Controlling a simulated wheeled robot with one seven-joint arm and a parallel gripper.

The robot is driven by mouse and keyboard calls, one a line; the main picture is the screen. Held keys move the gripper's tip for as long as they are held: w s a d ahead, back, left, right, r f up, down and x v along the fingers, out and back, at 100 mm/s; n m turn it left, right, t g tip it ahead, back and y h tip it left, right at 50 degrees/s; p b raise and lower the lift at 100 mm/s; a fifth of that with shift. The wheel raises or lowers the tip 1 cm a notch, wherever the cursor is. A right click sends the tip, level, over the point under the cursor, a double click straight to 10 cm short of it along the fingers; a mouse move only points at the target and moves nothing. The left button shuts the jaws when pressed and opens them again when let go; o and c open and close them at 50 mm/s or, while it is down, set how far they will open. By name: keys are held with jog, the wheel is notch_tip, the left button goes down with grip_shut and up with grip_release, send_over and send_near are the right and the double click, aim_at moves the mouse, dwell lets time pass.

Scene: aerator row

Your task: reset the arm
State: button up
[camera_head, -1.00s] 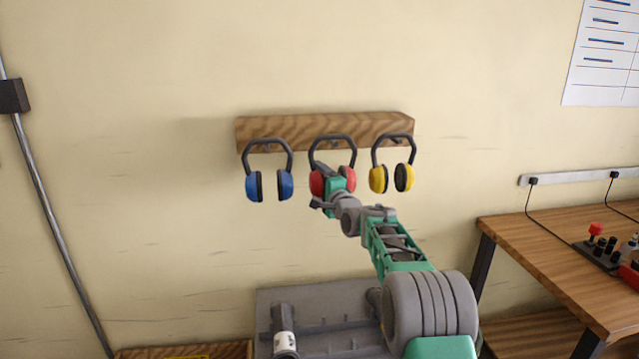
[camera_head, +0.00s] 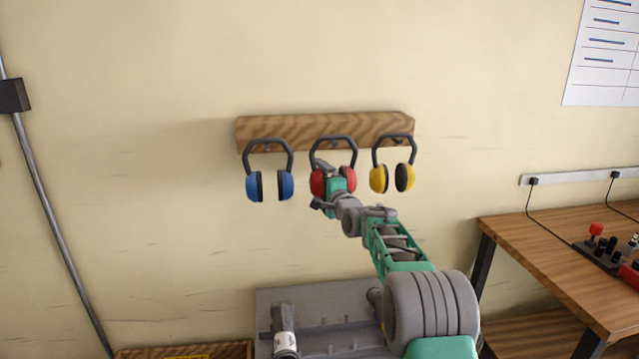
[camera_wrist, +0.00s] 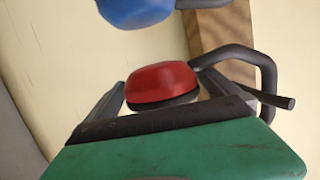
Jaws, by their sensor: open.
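A red earmuff pair (camera_head: 348,181) hangs by its dark band from the middle of a wooden wall rack (camera_head: 280,128). My gripper (camera_head: 319,183) is at its cups and partly covers them. In the wrist view the open fingers of my gripper (camera_wrist: 163,92) stand on either side of a red cup (camera_wrist: 160,80). I cannot tell whether they touch it. The band loops off to the right there, beside a dark peg.
A blue earmuff pair (camera_head: 285,186) hangs on the left and a yellow one (camera_head: 404,178) on the right, both close to my gripper. A wooden workbench (camera_head: 560,260) stands at the right. The wall below the blue pair is clear.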

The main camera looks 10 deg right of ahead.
jog(key=s+f+n+g+h, duration=0.1)
jog(key=s+f+n+g, duration=0.3)
jog(key=s, duration=1.3)
jog(key=s+f+n+g+h+b, duration=0.1)
jog(key=s+f+n+g, duration=0.4)
jog(key=s, duration=1.3)
jog(key=s+f+n+g+h+b, duration=0.1)
jog(key=s+f+n+g, duration=0.4)
jog(key=s+f, duration=0.6)
jog(key=s+n+h, duration=0.1)
jog(key=s, duration=0.6)
jog(key=shift+d+n, duration=0.2)
jog(key=shift+n, duration=0.1)
